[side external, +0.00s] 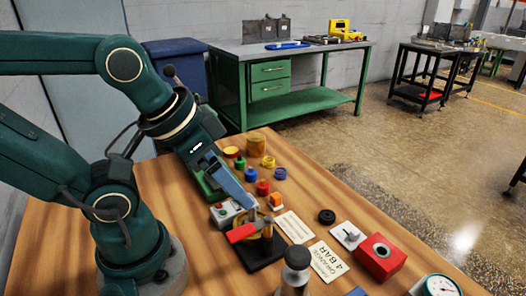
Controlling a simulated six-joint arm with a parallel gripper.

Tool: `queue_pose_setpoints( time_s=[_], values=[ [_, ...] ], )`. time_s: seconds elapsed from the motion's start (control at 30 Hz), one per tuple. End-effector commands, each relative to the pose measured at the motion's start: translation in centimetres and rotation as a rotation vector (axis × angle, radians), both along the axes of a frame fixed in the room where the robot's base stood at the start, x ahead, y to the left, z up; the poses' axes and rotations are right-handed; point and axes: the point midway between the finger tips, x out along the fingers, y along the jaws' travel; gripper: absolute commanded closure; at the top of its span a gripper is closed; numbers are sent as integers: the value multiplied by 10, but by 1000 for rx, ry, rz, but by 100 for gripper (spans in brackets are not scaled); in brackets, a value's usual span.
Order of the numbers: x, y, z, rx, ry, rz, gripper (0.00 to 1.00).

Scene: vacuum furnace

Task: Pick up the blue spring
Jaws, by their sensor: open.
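Two small blue pieces stand on the wooden bench to the right of my gripper. One is a ring-like blue piece (280,173) that may be the blue spring. The other is a small blue knob-like piece (250,174) in a row of coloured pieces. They are too small to tell which is the spring. My gripper (250,207) is open, pointing down and to the right, with its tips near a black-based fixture. Its tips appear in front of and left of both blue pieces, apart from them. No held object is visible.
The fixture (262,252) has a red handle (241,233). Around it are a red piece (263,188), an orange piece (276,201), a yellow ring (268,162), a brass cylinder (256,145) and a button box (224,212). A red block (380,257) stands at right.

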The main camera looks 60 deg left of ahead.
Motion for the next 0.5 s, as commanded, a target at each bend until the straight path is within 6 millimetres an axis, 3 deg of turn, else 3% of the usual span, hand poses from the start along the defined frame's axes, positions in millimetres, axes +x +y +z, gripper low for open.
queue_pose_setpoints(
  time_s=[0.33, 0.5],
  values=[
    [1, 0, 1, 1, -6, -3, 43],
    [27, 1, 26, 5, -86, -4, 43]
  ],
)
